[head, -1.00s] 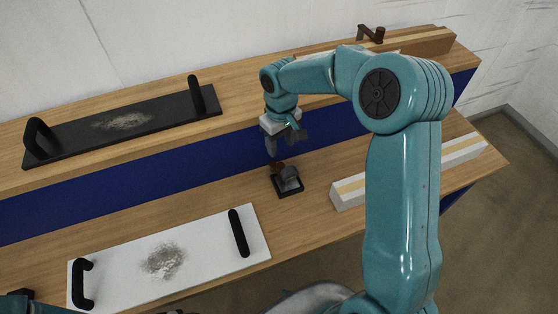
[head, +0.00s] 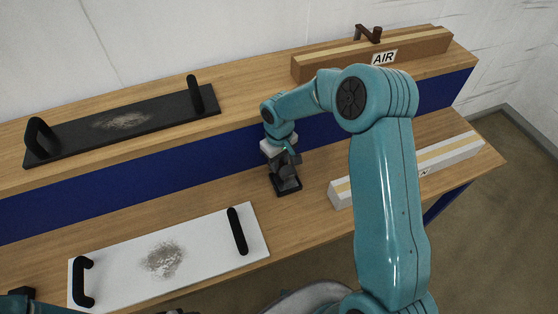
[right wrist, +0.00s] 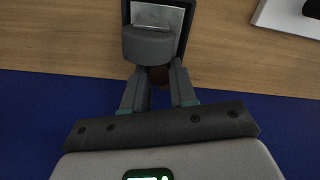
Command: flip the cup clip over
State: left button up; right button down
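The cup clip is most likely the small dark piece (head: 287,185) on the lower wooden bench, with a black square base and a grey rounded part. In the right wrist view its grey rounded part and black frame (right wrist: 152,45) show ahead of the fingers, with a brown part between the fingertips. My right gripper (head: 283,163) is down at the piece from behind. In the right wrist view its fingers (right wrist: 158,78) stand apart on either side of the brown part; contact is not clear. My left gripper is not in view; only a bit of the left arm shows at bottom left.
A white board (head: 200,243) with black handles and grey powder lies to the left. A dark board (head: 70,137) with handles lies on the upper shelf (head: 240,90). A long white block (head: 405,170) lies right of the clip. A wooden block (head: 345,62) marked AIR stands at the back.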

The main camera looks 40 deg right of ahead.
jog(key=shift+a+f+m+b, duration=0.25)
jog(key=shift+m+b, duration=0.35)
jog(key=shift+b, duration=0.55)
jog(key=shift+r+m+b, duration=0.1)
jog(key=shift+m+b, duration=0.25)
jog(key=shift+m, duration=0.05)
jog(key=shift+a+r, duration=0.15)
jog(key=shift+r, duration=0.15)
jog(key=c, duration=0.9)
grip_release()
